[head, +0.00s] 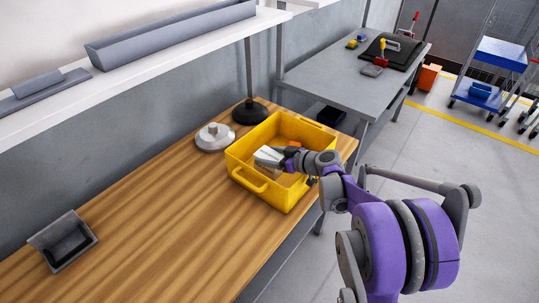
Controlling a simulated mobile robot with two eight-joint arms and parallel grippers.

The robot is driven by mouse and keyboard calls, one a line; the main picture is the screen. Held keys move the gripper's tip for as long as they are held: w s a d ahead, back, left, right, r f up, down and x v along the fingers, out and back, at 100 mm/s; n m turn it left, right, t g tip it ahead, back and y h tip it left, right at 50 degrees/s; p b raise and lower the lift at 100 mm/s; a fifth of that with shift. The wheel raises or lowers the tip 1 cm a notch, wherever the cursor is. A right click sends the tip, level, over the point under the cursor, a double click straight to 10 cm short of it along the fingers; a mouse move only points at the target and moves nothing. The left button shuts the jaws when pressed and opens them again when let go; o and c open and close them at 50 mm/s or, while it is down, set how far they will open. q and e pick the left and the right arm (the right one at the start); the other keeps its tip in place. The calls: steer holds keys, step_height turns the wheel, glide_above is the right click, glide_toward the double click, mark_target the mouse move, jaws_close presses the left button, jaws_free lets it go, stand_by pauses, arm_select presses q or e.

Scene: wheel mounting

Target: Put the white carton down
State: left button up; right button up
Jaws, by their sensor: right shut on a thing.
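The white carton (268,156) is at the yellow crate (248,179), over its inside near the left part. My right gripper (284,157) is shut on the carton, and my right arm reaches in over the crate's right side. Whether the carton touches anything below it cannot be told. Part of the carton is hidden by the gripper. My left gripper is not in view.
The crate stands on a wooden table (150,225). An orange thing (295,145) is in the crate.

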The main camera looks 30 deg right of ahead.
steer(key=shift+f, duration=0.15)
steer(key=o, duration=1.6)
steer(key=shift+c, duration=0.2)
steer(key=shift+r, duration=0.25)
steer(key=shift+r+p, duration=0.45)
steer(key=shift+r, duration=0.15)
steer(key=v, duration=1.2)
steer(key=shift+f, duration=0.3)
